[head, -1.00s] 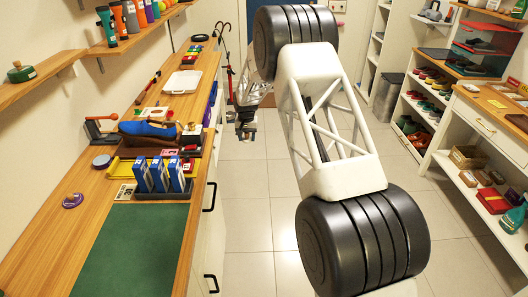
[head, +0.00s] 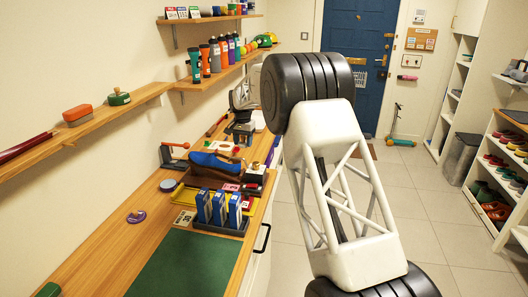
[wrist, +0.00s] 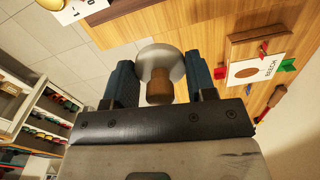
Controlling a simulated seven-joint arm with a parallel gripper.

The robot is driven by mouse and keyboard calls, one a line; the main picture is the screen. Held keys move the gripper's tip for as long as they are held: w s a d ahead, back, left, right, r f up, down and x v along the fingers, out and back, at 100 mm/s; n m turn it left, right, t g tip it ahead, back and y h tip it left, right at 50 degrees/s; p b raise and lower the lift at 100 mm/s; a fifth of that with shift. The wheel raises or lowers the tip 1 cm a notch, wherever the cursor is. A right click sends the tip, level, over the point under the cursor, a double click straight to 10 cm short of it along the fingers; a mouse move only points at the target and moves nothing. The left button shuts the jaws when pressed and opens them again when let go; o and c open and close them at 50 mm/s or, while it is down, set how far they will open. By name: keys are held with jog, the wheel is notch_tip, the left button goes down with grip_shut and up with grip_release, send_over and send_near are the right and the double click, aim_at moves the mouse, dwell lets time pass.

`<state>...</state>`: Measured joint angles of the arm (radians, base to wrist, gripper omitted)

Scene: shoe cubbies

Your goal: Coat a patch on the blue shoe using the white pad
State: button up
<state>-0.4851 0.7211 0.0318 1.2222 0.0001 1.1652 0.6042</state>
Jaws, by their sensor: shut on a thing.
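The blue shoe (head: 215,162) lies on its side or low on a dark stand on the wooden workbench, with a tan-brown part at its right end. My gripper (head: 242,132) is over the bench just behind the shoe, apart from it. In the wrist view my gripper (wrist: 160,75) has its two dark fingers on either side of a brown wooden grip (wrist: 160,88). The round white pad (wrist: 158,55) shows beyond that grip. The shoe is not seen in the wrist view, and the pad cannot be made out in the head view.
Blue boxes (head: 220,208) stand in a dark rack before the shoe. A green mat (head: 190,262) lies nearer. A red-topped clamp-like tool (head: 173,153) stands left of the shoe. Wall shelves (head: 215,75) hang above the bench.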

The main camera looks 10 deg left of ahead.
jog(key=s+a+r, duration=0.1)
jog(key=s+a, duration=0.1)
jog(key=a, duration=0.3)
jog(key=s+a+r, duration=0.2)
jog(key=s+a, duration=0.1)
jog(key=a, duration=0.2)
jog(key=s+a+r, duration=0.1)
jog(key=s+a, duration=0.2)
jog(key=a, duration=0.2)
jog(key=shift+s+a+r, duration=0.15)
jog(key=shift+a+r, duration=0.05)
jog(key=shift+a, duration=0.15)
jog(key=s+a+f+n, duration=0.1)
jog(key=s+a+f, duration=0.2)
jog(key=s+a, duration=0.25)
send_over(168, 184)
notch_tip(168, 184, down, 5)
jog(key=shift+w+a+r, duration=0.1)
jog(key=shift+w, duration=0.05)
jog(key=shift+f, duration=3)
jog(key=shift+f, duration=0.55)
jog(key=shift+r, duration=0.1)
